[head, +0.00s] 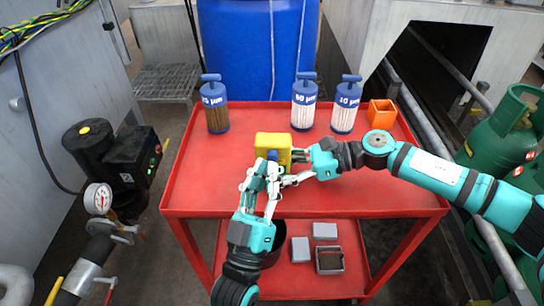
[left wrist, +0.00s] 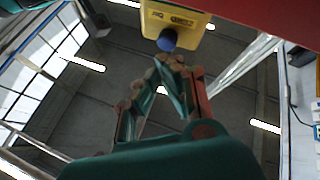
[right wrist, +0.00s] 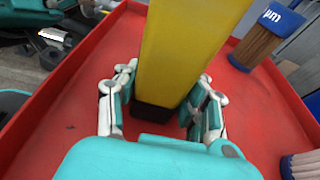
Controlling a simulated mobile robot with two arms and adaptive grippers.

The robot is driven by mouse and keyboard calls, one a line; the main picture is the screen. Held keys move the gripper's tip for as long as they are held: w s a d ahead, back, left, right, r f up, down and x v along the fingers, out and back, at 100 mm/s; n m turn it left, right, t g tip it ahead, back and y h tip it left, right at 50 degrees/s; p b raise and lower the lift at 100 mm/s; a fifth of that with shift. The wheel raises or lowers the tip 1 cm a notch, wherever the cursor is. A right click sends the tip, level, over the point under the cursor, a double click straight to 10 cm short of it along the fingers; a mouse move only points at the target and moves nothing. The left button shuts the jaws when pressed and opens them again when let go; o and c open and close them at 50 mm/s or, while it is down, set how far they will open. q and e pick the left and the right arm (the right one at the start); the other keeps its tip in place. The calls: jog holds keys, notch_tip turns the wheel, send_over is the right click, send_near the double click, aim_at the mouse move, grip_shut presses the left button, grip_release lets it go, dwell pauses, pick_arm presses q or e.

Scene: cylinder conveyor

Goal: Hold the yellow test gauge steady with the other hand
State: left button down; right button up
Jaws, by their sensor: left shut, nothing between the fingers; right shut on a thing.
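The yellow test gauge (head: 272,142) stands upright on the red cart's top, near its middle. In the right wrist view the yellow gauge body (right wrist: 185,50) stands between the fingers of my right gripper (right wrist: 160,108), which is shut on it from the right. My left gripper (head: 270,168) is in front of the gauge, with its fingertips together and empty. In the left wrist view the fingertips (left wrist: 170,62) are just below the blue knob (left wrist: 167,39) on the yellow gauge (left wrist: 185,20). I cannot tell whether they touch the knob.
Blue-topped cylinders (head: 214,104), (head: 305,102), (head: 346,105) and an orange box (head: 382,113) stand along the back of the red cart (head: 200,180). Grey boxes (head: 300,250) lie on the lower shelf. Green gas bottles (head: 500,130) stand at right.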

pick_arm(q)
jog(key=shift+s+a, duration=0.15)
jog(key=shift+s, duration=2.4)
pick_arm(e)
jog(key=o, duration=1.4)
